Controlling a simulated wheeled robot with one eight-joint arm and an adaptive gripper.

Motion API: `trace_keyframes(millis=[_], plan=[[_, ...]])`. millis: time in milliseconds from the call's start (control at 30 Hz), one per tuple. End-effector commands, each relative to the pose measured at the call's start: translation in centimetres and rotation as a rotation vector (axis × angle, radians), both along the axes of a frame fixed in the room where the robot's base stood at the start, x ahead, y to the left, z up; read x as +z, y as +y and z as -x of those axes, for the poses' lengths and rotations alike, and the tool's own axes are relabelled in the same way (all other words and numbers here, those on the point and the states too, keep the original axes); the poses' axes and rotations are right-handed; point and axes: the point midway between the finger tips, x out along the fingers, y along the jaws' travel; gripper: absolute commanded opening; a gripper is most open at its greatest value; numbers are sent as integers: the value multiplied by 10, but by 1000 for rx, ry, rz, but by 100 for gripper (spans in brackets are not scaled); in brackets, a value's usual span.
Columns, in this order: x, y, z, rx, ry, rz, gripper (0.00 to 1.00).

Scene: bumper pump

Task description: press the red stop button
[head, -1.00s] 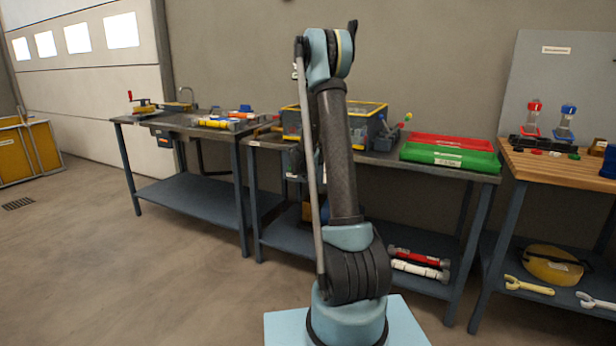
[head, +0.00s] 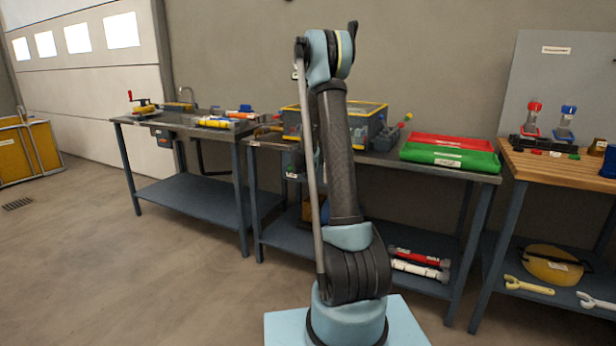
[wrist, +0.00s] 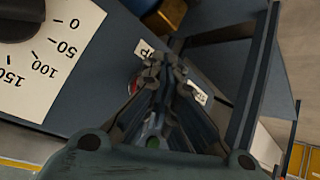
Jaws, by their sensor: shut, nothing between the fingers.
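In the wrist view, a red round button (wrist: 133,86) shows just left of my fingers, on a dark blue-grey box front. It is partly covered by my left finger, and I take it for the stop button. My gripper (wrist: 165,66) is shut and empty, its fingertips close to the red button and near a small white label. Whether the fingers touch anything cannot be told. A green button (wrist: 153,142) shows between the finger links. In the head view my gripper is hidden behind my arm.
A dial plate (wrist: 62,57) with a black knob lies left of the buttons in the wrist view. In the head view, the middle bench holds a grey bin with yellow edging (head: 368,125) and a green tray (head: 450,157).

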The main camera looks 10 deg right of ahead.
Motion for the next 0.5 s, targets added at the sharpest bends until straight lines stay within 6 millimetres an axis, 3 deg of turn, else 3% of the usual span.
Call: trace_keyframes(millis=[500], plan=[[0, 10, 14, 1, -1, 1, 0]])
